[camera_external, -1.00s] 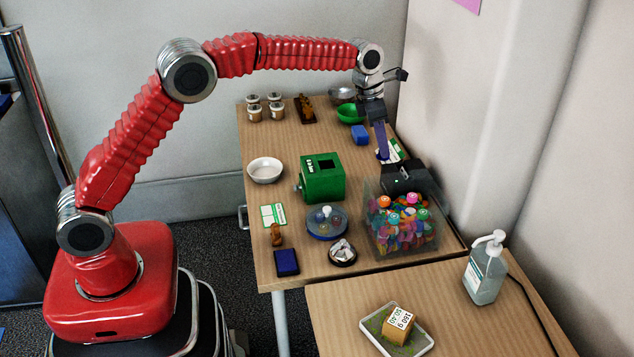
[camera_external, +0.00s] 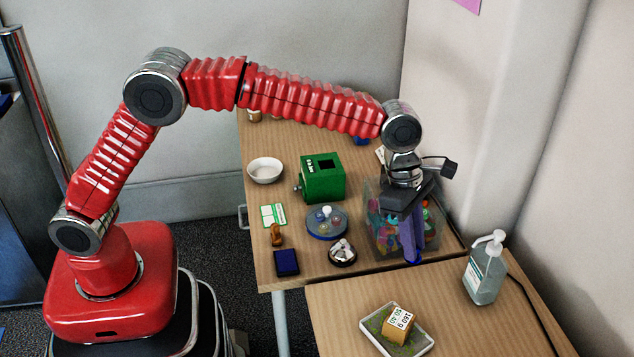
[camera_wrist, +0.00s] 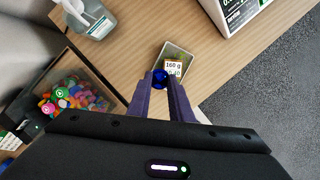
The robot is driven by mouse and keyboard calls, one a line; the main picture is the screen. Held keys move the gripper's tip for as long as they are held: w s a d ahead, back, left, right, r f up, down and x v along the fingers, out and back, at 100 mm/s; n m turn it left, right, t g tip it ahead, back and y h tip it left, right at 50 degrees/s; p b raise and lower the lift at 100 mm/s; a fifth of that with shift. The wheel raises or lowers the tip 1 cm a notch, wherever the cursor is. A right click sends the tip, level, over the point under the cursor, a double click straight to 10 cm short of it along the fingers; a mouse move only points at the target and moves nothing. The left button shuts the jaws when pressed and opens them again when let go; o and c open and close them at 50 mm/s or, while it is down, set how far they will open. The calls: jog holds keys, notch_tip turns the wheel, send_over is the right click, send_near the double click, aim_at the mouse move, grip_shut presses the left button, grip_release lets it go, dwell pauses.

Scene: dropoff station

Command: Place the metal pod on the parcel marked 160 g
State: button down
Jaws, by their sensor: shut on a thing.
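My gripper (camera_external: 411,256) points down over the front of the clear bin. In the wrist view its purple fingers (camera_wrist: 161,84) are closed on a small shiny dark-blue metal pod (camera_wrist: 161,76). A bit of the pod (camera_external: 416,261) shows at the fingertips in the external view. The parcel marked 160 g (camera_external: 400,321) is a small tan box with a white label, sitting in a shallow white-rimmed tray (camera_external: 424,346) on the near table. In the wrist view the parcel (camera_wrist: 174,68) appears just beyond the pod, its label partly covered by it.
A clear bin of colourful pieces (camera_external: 373,238) stands at the far table's near right. A pump bottle (camera_external: 484,275) stands on the near table's right side. A green box (camera_external: 322,180), white bowl (camera_external: 265,171) and round blue container (camera_external: 327,222) stand farther left. The table around the tray is clear.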

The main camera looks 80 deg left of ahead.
jog(key=m, duration=0.1)
send_over(403, 320)
jog(key=f, duration=0.3)
jog(key=a+f, duration=0.1)
jog(key=f, duration=0.1)
jog(key=shift+s, duration=0.35)
jog(key=shift+f, duration=2.55)
jog(key=shift+f, duration=2.5)
